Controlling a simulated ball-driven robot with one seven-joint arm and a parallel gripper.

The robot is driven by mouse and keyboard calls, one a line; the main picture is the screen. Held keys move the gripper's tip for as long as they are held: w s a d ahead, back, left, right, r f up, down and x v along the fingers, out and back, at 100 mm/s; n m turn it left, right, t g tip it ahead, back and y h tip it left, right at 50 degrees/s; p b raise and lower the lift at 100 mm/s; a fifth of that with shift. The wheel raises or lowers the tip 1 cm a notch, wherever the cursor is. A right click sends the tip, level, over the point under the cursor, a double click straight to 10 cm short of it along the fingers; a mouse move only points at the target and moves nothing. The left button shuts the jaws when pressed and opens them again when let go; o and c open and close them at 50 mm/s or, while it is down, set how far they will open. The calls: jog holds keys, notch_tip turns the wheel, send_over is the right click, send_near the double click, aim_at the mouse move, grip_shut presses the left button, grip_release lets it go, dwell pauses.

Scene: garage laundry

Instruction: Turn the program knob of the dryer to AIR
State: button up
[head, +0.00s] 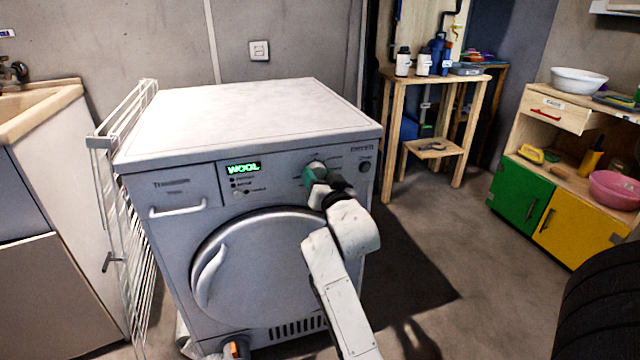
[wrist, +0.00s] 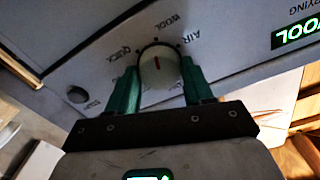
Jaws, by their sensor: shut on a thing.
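The dryer (head: 262,232) stands in front of me, its round door closed and its display (head: 243,168) reading WOOL. The pale program knob (head: 317,165) is on the upper right of its front panel, mostly covered by my gripper in the head view. In the wrist view the knob (wrist: 159,75) shows a red mark, with the labels WOOL, AIR and QUICK around it. The mark points up in that view, between QUICK and AIR, near WOOL. My gripper (wrist: 159,68) has its green fingers on both sides of the knob, shut on it.
A white drying rack (head: 122,200) leans at the dryer's left side, by a sink cabinet (head: 60,200). A wooden table (head: 445,80) with bottles stands behind right. A shelf unit with a green door (head: 520,198) stands at far right. Floor between is clear.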

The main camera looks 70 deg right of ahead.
jog(key=m, duration=0.2)
jog(key=m+b, duration=0.2)
jog(key=m, duration=0.1)
jog(key=shift+f+m, duration=0.3)
jog(key=m+b, duration=0.2)
jog(key=m, duration=0.2)
jog(key=shift+r+m+b, duration=0.1)
jog(key=shift+m+b, duration=0.2)
jog(key=o, duration=1)
jog(key=shift+r, duration=0.1)
jog(key=shift+a, duration=0.1)
jog(key=v, duration=1)
jog(key=shift+s+a, duration=0.2)
jog(key=shift+s, duration=0.05)
